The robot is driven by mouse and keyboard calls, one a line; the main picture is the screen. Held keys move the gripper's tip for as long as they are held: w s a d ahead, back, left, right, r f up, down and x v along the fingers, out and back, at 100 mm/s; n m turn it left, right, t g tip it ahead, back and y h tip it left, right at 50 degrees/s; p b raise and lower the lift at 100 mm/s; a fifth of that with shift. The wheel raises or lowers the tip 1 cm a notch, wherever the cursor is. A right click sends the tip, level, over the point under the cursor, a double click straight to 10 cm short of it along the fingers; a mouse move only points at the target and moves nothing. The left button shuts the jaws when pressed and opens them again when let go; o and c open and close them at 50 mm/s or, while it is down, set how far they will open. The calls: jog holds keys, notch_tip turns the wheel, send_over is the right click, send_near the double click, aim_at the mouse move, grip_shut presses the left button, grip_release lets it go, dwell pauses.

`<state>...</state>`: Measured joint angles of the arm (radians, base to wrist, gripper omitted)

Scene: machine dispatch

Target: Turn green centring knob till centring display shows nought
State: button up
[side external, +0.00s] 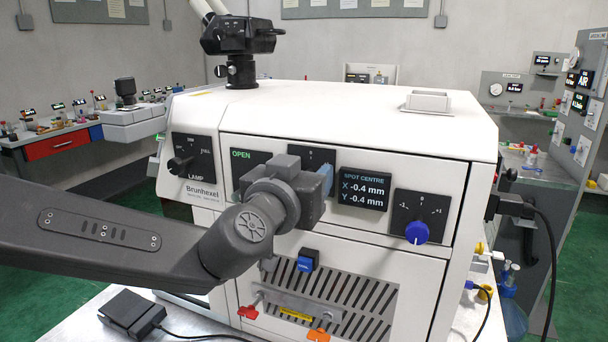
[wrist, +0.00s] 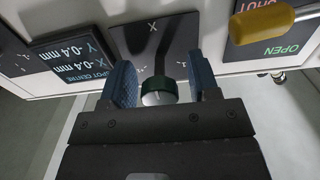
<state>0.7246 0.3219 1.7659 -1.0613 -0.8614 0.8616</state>
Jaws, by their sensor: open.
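The green centring knob (wrist: 160,92) sits on a dark panel (wrist: 155,40) marked X in the wrist view. My gripper (wrist: 160,84) is open, with one blue fingertip on each side of the knob; I cannot tell whether either touches it. In the side external view my gripper (side external: 318,184) is at the machine's front and hides the knob. The centring display (side external: 364,189), headed SPOT CENTRE, reads X -0.4 mm and Y -0.4 mm. It also shows upside down in the wrist view (wrist: 75,60).
A blue knob (side external: 417,232) sits on its own panel right of the display. In the wrist view, a yellow handle (wrist: 262,24) stands out by the OPEN/SHUT panel, close to my gripper. A black lamp knob (side external: 181,165) is at the left.

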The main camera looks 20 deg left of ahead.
jog(key=shift+w, duration=0.1)
jog(key=shift+c, duration=0.5)
jog(key=c, duration=0.8)
jog(key=n, duration=0.4)
jog(key=shift+n, duration=0.4)
jog(key=o, duration=0.9)
jog(key=s, duration=1.4)
